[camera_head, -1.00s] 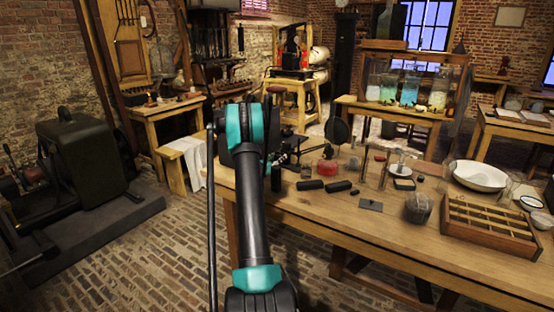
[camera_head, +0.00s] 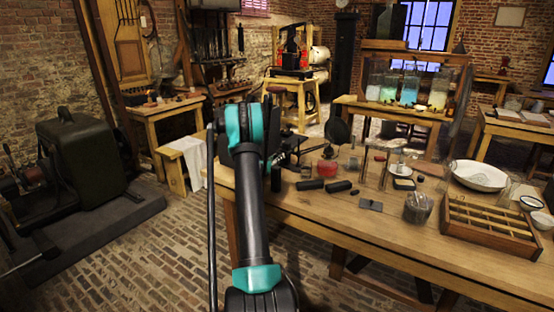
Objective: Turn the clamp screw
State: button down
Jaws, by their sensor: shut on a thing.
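My arm reaches forward over the left end of the wooden workbench (camera_head: 420,228). My gripper (camera_head: 293,154) shows only in part as dark pieces just right of my arm, low over the bench's far left part. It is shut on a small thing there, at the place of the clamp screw. The screw itself is too small and too dark to make out, and my arm hides part of this spot. A red round object (camera_head: 328,170) with a dark upper part stands just to the right of the gripper.
Dark cylinders (camera_head: 310,185) lie near the bench's front edge. A glass jar (camera_head: 418,208), a white bowl (camera_head: 480,176) and a compartmented wooden tray (camera_head: 490,224) stand further right. A dark machine (camera_head: 82,165) stands on the floor at left. Brick floor is clear before the bench.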

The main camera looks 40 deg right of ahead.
jog(key=c, duration=1.2)
grip_release()
jog(key=shift+o, duration=0.2)
jog(key=v, duration=1.2)
jog(key=shift+s, duration=0.1)
